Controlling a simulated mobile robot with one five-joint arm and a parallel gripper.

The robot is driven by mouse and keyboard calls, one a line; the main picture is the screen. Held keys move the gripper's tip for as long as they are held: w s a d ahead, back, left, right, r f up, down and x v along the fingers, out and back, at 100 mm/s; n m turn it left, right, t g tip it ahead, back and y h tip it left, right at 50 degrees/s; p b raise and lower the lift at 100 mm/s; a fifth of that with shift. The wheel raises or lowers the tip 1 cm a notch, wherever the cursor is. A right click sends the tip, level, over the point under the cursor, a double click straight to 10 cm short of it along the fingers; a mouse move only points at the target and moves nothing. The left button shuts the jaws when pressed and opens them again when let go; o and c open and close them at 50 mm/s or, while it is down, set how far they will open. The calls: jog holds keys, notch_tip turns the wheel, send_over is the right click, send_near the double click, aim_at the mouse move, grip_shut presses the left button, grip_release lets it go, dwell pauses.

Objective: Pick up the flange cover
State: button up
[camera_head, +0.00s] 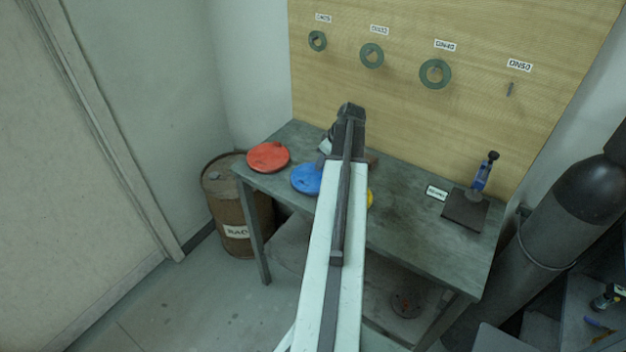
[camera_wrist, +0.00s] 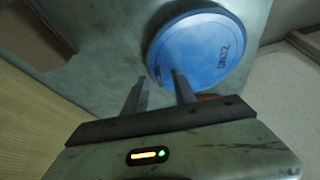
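A round blue cover (camera_head: 306,179) lies on the workbench, partly hidden behind my arm in the head view. It also shows in the wrist view (camera_wrist: 204,46), with a dark marking like "DN" printed upside down. My gripper (camera_wrist: 160,82) is open, its two fingers apart with no object visible between them. One finger overlaps the near edge of the blue cover in the picture; I cannot tell whether they touch. A red cover (camera_head: 268,157) lies at the bench's left end. A yellow piece (camera_head: 370,198) peeks out right of my arm.
The grey-green workbench (camera_head: 405,208) stands against a wooden board (camera_head: 470,95) with hanging gaskets, including a large ring (camera_head: 435,74). A blue-handled tool on a dark plate (camera_head: 466,210) is at the right. A rusty barrel (camera_head: 233,205) and gas cylinder (camera_head: 545,245) flank the bench.

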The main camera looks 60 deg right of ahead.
grip_shut()
jog(key=shift+r, duration=0.1)
